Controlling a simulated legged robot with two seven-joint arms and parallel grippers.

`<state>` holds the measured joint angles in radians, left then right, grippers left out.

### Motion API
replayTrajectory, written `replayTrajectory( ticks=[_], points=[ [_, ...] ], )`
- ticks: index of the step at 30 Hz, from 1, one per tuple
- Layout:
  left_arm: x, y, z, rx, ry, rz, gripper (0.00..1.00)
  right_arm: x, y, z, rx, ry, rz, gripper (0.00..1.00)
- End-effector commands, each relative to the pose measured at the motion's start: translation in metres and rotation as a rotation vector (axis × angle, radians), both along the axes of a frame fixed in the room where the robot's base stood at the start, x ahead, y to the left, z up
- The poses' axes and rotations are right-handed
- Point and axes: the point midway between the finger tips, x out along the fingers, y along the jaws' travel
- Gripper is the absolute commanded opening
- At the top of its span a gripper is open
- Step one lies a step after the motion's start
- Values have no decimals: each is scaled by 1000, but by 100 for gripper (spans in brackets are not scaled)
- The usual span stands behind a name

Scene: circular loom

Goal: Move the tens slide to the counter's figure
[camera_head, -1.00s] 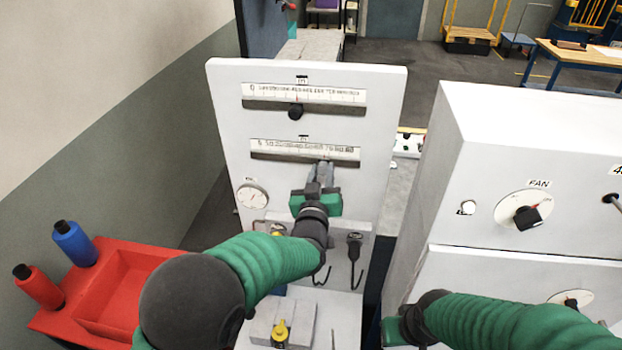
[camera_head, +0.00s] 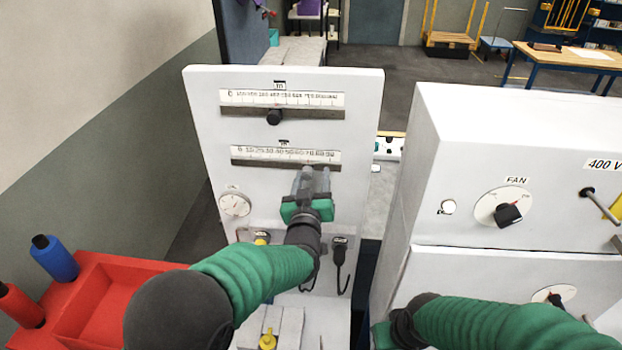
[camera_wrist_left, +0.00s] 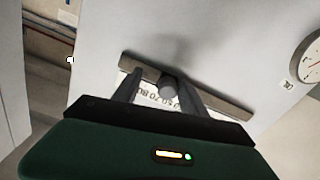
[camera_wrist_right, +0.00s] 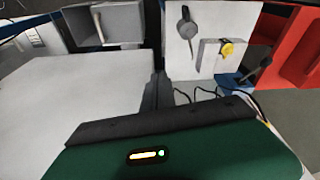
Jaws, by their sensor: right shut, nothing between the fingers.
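The white panel (camera_head: 209,133) has two slots with printed scales. The lower scale (camera_head: 285,154) reads in tens, up to about 90. My left gripper (camera_head: 316,173) is at the right part of the lower slot and hides its knob in the head view. In the left wrist view, the lower slide's grey knob (camera_wrist_left: 168,86) stands between the spread fingers (camera_wrist_left: 160,88), with a gap visible on the left. The upper slide's black knob (camera_head: 274,117) is near mid-slot. My right gripper (camera_wrist_right: 158,90) is shut and empty, away from the panel. No counter figure is readable.
A round dial (camera_head: 235,204) sits low on the panel's left, and black hooks (camera_head: 340,262) hang below. A white cabinet with a FAN knob (camera_head: 508,214) stands at the right. A red tray (camera_head: 120,268) with a blue bottle (camera_head: 54,259) is at the left.

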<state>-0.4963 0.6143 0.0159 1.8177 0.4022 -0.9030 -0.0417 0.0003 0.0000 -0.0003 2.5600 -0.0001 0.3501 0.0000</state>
Motion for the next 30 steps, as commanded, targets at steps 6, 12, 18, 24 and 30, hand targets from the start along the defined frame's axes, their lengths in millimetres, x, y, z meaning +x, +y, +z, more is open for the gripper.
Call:
replayTrajectory(
  ticks=[6, 12, 18, 24, 30],
  points=[
    [1, 3, 1, -3, -2, 1, 48, 0, 0, 0, 0, 0, 1, 0],
    [-5, 1, 0, -1, -3, 0, 48, 0, 0, -3, 0, 0, 1, 0],
    [-46, 9, -3, -2, -2, -2, 48, 0, 0, -20, 0, 0, 1, 0],
    [-105, 22, -3, -3, -3, -3, 48, 0, 0, -37, 0, 0, 0, 0],
    [-148, 33, -2, -3, -2, -1, 48, 0, 1, -45, 0, 0, 1, 0]
  ],
)
